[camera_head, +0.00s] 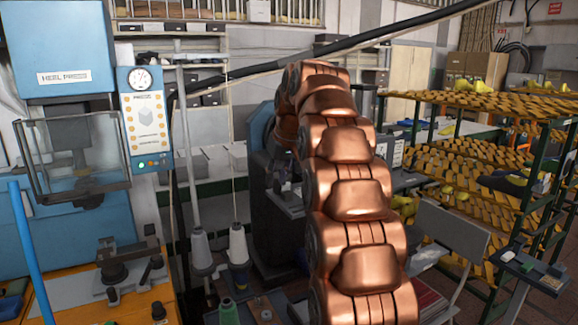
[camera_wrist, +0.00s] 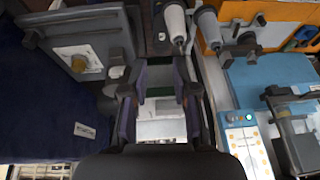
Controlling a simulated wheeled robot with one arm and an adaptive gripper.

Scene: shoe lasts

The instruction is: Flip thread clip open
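In the wrist view my gripper (camera_wrist: 160,85) is open, with its two dark fingers apart and nothing visible between them. Beyond the gap is a pale surface with a dark green strip. I cannot pick out the thread clip for certain in either view. Two white thread cones, one on the left (camera_head: 201,249) and one on the right (camera_head: 238,244), stand left of my copper arm in the head view. Cones also show at the top of the wrist view (camera_wrist: 175,22). My arm hides much of the dark machine (camera_head: 262,225) behind it.
A blue heel press (camera_head: 62,50) with a gauge panel (camera_head: 145,118) stands at the left. An orange-topped bench (camera_head: 75,285) is in front of it. Racks of shoe lasts (camera_head: 480,150) stand at the right.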

